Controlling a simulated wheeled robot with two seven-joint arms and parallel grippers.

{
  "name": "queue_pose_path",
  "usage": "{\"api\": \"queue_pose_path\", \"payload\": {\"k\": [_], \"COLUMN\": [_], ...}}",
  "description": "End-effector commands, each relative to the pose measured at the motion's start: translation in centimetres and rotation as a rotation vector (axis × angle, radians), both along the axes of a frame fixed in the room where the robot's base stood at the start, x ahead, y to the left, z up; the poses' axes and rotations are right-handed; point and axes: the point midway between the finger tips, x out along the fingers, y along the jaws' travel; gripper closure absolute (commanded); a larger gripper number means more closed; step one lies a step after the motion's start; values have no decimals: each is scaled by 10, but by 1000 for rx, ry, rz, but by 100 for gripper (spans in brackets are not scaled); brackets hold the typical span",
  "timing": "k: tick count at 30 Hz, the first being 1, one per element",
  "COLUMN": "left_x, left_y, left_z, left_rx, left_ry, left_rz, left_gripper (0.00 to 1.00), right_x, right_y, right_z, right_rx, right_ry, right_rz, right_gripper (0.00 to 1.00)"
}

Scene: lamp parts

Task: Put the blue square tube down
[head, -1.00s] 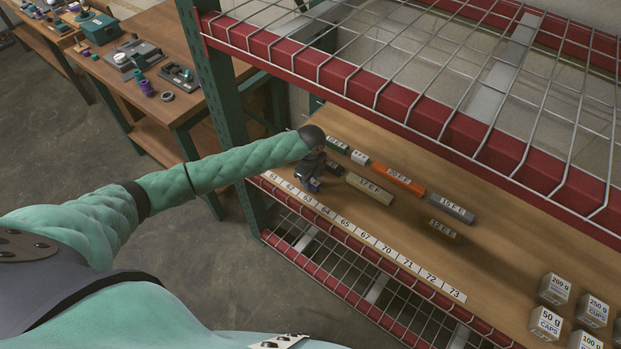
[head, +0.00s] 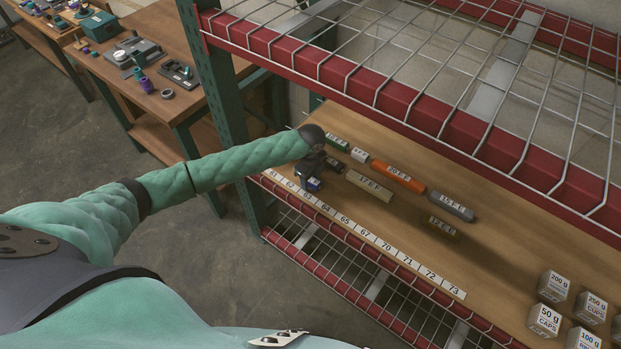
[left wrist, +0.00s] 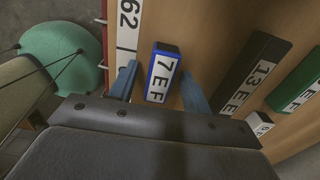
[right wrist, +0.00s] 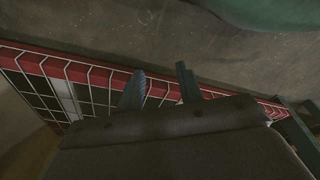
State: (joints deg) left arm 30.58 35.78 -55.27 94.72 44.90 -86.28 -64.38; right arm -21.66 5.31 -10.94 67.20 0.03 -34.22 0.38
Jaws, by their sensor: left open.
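The blue square tube (left wrist: 161,74), with a white label reading "7 E F", lies on the wooden shelf board in the left wrist view, beside the white number strip. In the head view a small blue part of it (head: 314,184) shows below my left gripper (head: 310,182). In the left wrist view the left gripper's fingers (left wrist: 158,86) stand apart on either side of the tube, with a gap visible on each side. My right gripper (right wrist: 158,88) has its fingers apart with nothing between them, away from the shelf board, over floor and wire mesh.
Tan (head: 369,186), orange (head: 398,173) and grey (head: 450,206) tubes lie farther along. A red-edged wire shelf (head: 400,105) hangs above. Weight blocks (head: 545,320) stand at right.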

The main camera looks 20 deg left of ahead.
Motion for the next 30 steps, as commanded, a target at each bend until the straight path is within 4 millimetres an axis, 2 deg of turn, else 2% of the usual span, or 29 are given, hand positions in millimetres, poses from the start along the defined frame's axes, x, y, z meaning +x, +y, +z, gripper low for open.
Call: {"api": "queue_pose_path", "payload": {"k": [3,6,18,24,30], "left_x": [2,1,1,1,1], "left_y": [0,0,0,0,0], "left_z": [11,27,100,117,120], "left_rx": [0,-1,-1,-1,0], "left_ry": [-4,-4,-3,-2,-1], "left_rz": [0,-2,0,0,0], "left_gripper": [51,51,51,51,51], "right_x": [1,8,23,25,26], "right_y": [2,14,26,28,28], "right_z": [-1,14,53,63,65], "right_rx": [2,13,22,24,24], "right_ry": [8,9,37,43,45], "right_rz": [-2,-5,-13,-16,-16], "right_gripper": [64,64,64,64,64]}}
